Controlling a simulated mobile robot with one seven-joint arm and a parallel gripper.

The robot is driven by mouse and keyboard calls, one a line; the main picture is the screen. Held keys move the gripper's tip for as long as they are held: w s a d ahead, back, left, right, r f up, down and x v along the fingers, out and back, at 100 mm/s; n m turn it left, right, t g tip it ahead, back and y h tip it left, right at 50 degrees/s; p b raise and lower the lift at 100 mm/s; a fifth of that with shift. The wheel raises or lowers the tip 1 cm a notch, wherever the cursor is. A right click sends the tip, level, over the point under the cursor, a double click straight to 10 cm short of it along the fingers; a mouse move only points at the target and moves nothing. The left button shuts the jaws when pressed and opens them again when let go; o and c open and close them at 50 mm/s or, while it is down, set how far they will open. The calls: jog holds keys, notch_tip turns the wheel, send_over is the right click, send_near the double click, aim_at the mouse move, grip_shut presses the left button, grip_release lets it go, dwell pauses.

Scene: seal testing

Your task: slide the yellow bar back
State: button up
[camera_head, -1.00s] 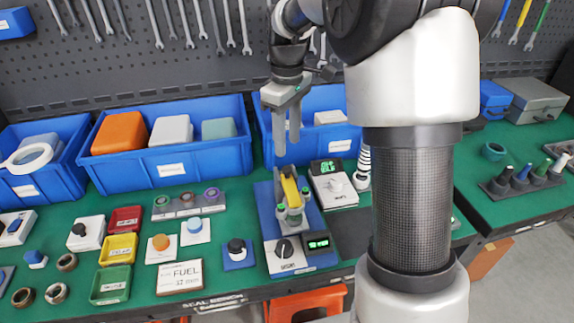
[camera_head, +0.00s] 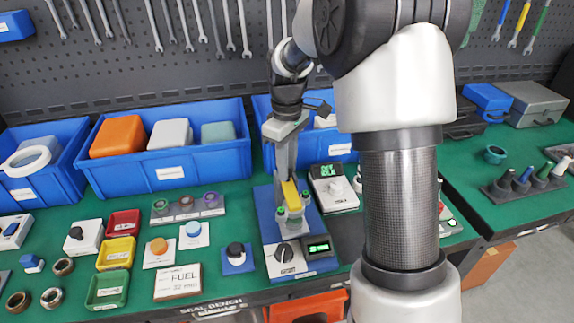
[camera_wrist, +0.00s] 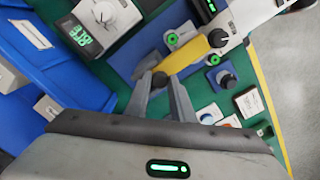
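The yellow bar (camera_head: 291,194) lies on a test fixture with a blue base (camera_head: 267,209), between posts with green rings. In the wrist view the yellow bar (camera_wrist: 186,56) runs from the upper right down to the fingertips. My gripper (camera_head: 284,172) points down at the bar's far end. In the head view its fingers overlap, one behind the other. In the wrist view the fingers of my gripper (camera_wrist: 160,82) are apart, with a dark round part showing between the tips. I cannot tell whether either finger touches the bar.
A white device with a green display (camera_head: 333,187) stands close right of the fixture. Blue bins (camera_head: 170,172) stand behind it. A dark knob on a blue plate (camera_head: 236,257) is at its left. A black dial (camera_head: 285,253) and green-lit display (camera_head: 318,247) are at its front.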

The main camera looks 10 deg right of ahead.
jog(key=shift+w, duration=0.1)
grip_shut()
jog(key=w+p, duration=0.4)
jog(key=w, duration=0.3)
jog(key=shift+w+r, duration=0.15)
jog(key=shift+w, duration=0.1)
jog(key=o, duration=0.9)
grip_release()
jog(key=shift+c, duration=0.2)
notch_tip(320, 180, up, 17)
jog(key=p, duration=0.2)
jog(key=shift+r, duration=0.15)
jog(key=shift+s, duration=0.1)
